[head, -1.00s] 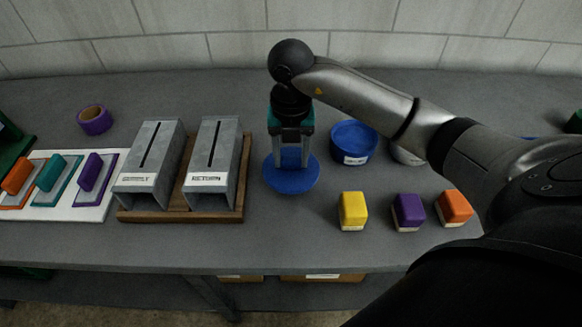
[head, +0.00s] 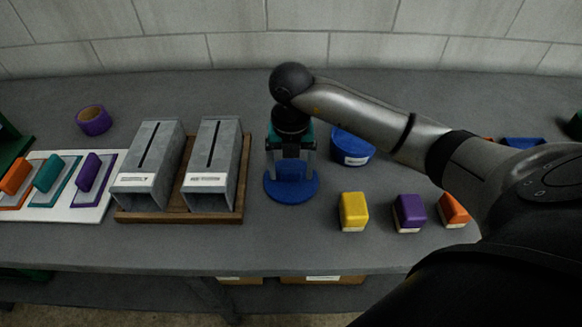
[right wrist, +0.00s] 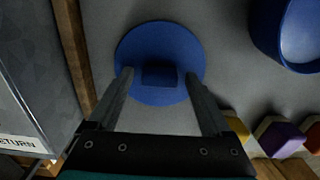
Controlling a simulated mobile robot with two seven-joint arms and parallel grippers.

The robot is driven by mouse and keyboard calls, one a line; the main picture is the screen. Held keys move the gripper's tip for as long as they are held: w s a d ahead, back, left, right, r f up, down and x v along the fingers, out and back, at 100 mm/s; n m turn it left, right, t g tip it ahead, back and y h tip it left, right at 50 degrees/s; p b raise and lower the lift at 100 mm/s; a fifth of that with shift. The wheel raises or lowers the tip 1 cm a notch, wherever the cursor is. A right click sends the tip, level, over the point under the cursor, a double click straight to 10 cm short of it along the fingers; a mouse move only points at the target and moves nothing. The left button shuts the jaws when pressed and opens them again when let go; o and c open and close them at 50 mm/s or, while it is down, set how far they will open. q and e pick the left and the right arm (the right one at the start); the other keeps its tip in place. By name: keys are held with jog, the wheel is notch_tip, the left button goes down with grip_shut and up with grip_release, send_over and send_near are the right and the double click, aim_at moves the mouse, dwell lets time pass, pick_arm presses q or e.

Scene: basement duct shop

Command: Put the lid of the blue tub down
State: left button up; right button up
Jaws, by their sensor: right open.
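The blue lid (head: 291,190) lies on the grey bench, between the wooden stand and the yellow block. It is a round disc with a block-like handle, and it also shows in the right wrist view (right wrist: 135,52). My right gripper (head: 292,160) is above the lid, its fingers apart on either side of the handle. In the right wrist view my right gripper (right wrist: 158,85) is open, with space between each finger and the handle. The blue tub (head: 352,150) stands behind and to the right of the lid, partly hidden by my right arm; it also shows in the right wrist view (right wrist: 256,30). My left gripper is not in view.
Two grey metal boxes (head: 150,165) stand on a wooden stand (head: 180,216) left of the lid. Yellow (head: 353,210), purple (head: 409,212) and orange (head: 452,211) blocks sit to the right. A purple roll (head: 93,120) lies at the back left. The bench front (head: 260,252) is clear.

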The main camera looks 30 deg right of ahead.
aim_at(291, 171)
jog(key=shift+r, duration=0.4)
notch_tip(291, 171, up, 12)
jog(key=p, duration=0.1)
jog(key=shift+f+p, duration=0.25)
jog(key=shift+p, duration=0.1)
